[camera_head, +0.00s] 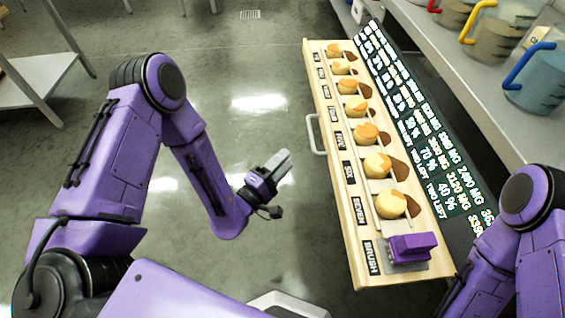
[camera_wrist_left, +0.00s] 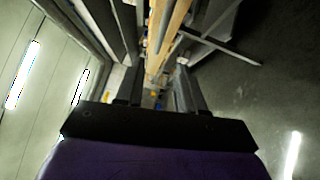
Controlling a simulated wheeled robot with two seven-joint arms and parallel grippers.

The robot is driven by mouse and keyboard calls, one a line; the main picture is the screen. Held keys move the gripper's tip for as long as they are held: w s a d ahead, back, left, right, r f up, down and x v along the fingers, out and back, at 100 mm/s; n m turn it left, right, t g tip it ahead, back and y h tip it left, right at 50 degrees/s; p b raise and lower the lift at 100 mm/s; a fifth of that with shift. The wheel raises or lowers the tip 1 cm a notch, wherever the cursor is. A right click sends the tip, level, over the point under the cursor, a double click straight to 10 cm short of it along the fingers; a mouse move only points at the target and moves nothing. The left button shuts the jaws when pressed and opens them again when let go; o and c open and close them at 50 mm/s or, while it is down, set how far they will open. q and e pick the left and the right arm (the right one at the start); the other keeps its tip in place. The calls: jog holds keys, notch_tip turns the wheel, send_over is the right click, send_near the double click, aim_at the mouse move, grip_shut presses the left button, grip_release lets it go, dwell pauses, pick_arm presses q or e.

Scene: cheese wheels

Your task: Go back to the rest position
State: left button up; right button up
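My left gripper (camera_head: 282,160) hangs over the bare floor, left of the wooden rack and apart from it. In the left wrist view its two fingers (camera_wrist_left: 157,92) stand apart with nothing held between them. My right arm shows at the lower right of the head view, but its gripper is out of view. A purple brush (camera_head: 411,247) lies in the nearest slot, labelled BRUSH.
A dark board with lit figures (camera_head: 424,152) runs along the rack's right side. A grey shelf (camera_head: 470,95) at the right holds glass jugs, including one with a blue handle (camera_head: 528,66). A metal handle (camera_head: 316,134) juts from the rack's left side. A grey table (camera_head: 40,78) stands far left.

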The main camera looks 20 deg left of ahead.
pick_arm(q)
jog(key=s+a+f+m+g+y+p, duration=0.35)
jog(key=s+f+m+g, duration=0.35)
jog(key=f, duration=0.4)
jog(key=s+a+m+g+y+p, duration=0.1)
jog(key=s+a+g+y+p, duration=0.1)
jog(key=s, duration=0.7)
jog(key=s+a+g+y+p, duration=0.2)
jog(key=s+a+g+y, duration=0.2)
jog(key=s+a+g, duration=0.2)
jog(key=s+a, duration=0.2)
jog(key=s, duration=0.1)
jog(key=shift+a+m+y+p, duration=0.35)
jog(key=shift+a+m, duration=0.05)
